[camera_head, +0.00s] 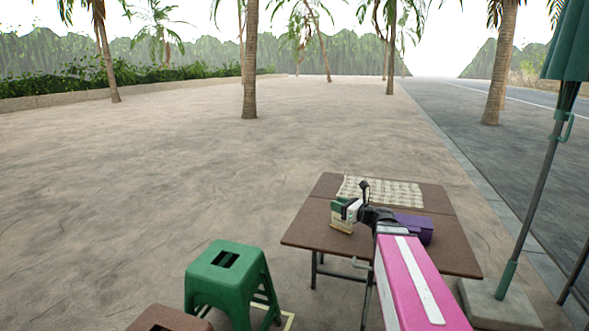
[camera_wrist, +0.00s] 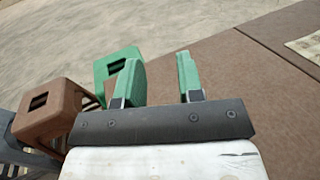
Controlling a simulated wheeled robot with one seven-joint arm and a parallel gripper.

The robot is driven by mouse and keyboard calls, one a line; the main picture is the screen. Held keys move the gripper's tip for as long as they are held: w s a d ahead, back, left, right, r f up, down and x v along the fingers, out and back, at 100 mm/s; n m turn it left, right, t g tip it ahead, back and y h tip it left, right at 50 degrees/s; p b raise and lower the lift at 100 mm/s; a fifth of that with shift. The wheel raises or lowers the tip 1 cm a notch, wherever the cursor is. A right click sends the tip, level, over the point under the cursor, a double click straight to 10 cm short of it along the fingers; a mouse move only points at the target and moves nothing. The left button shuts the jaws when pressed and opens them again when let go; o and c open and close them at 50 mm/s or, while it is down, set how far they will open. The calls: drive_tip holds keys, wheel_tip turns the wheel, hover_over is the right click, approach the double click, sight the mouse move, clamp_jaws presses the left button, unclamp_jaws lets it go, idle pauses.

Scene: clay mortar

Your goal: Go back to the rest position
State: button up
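My gripper (camera_head: 340,215) is over the left part of a brown folding table (camera_head: 315,232). In the wrist view, the two green fingers of my gripper (camera_wrist: 159,78) stand apart with nothing between them, so it is open and empty. The brown tabletop (camera_wrist: 225,75) lies below and to the right of the fingers. My pink arm covers part of the table's front right. No clay mortar can be made out in either view.
A purple box (camera_head: 415,229) and a patterned mat (camera_head: 385,190) lie on the table. A green stool (camera_head: 228,275) and a brown stool (camera_head: 168,318) stand at left. An umbrella pole (camera_head: 535,190) stands at right. Open paving lies beyond the table.

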drive_tip(key=s+a+r, duration=0.4)
drive_tip(key=a, duration=0.2)
drive_tip(key=w+d+f, duration=0.2)
drive_tip(key=d, duration=0.1)
drive_tip(key=w+d+f, duration=0.2)
drive_tip(key=d, duration=0.1)
drive_tip(key=w+d+f, duration=0.2)
drive_tip(key=d, duration=0.2)
drive_tip(key=shift+w+f, duration=0.25)
drive_tip(key=shift+f, duration=0.15)
wheel_tip(320, 180, down, 4)
drive_tip(key=shift+s+r, duration=0.1)
drive_tip(key=shift+s, duration=0.05)
wheel_tip(320, 180, up, 6)
drive_tip(key=shift+a+f, duration=0.1)
drive_tip(key=shift+f, duration=0.05)
drive_tip(key=shift+r, duration=1.05)
